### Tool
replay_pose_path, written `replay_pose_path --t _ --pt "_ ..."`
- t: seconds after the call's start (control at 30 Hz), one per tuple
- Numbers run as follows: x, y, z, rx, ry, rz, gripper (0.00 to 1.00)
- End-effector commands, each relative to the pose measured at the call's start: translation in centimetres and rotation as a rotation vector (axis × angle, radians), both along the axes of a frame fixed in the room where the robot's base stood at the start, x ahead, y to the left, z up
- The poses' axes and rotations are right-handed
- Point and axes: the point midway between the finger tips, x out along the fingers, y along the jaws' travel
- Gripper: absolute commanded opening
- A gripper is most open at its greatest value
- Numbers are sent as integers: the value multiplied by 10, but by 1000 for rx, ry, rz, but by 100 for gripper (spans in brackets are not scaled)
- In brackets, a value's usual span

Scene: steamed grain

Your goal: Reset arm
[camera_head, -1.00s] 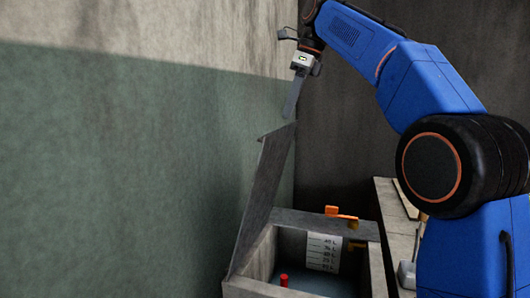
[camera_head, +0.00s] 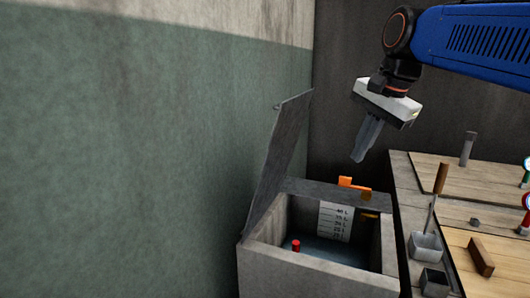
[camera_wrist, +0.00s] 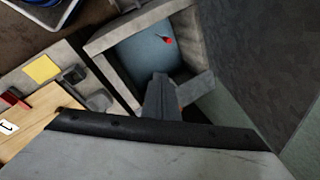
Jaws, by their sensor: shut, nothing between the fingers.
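My gripper (camera_head: 366,143) is in the upper right of the head view, above and behind the open grey box, with its fingers pointing down. It is shut and holds nothing. My blue arm reaches in from the right edge. In the wrist view, my gripper's fingers (camera_wrist: 161,98) show closed together over the box's edge, apart from it in height.
A grey box (camera_head: 318,277) stands below with its lid (camera_head: 276,150) raised against the wall side. Inside are a white litre scale (camera_head: 334,222) and a red piece (camera_head: 296,245). An orange piece (camera_head: 353,185) sits at its back. A worktop (camera_head: 470,190) with boards is at right.

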Motion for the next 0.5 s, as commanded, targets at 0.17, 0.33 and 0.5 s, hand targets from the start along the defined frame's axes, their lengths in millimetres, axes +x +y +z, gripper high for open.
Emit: replay_pose_path --t 0.17,0.33,0.5 --pt "-41 -17 -47 -88 -49 161 0" --pt "-78 -33 -96 -178 -90 322 0" --pt "-116 -46 -148 -272 -124 488 0"
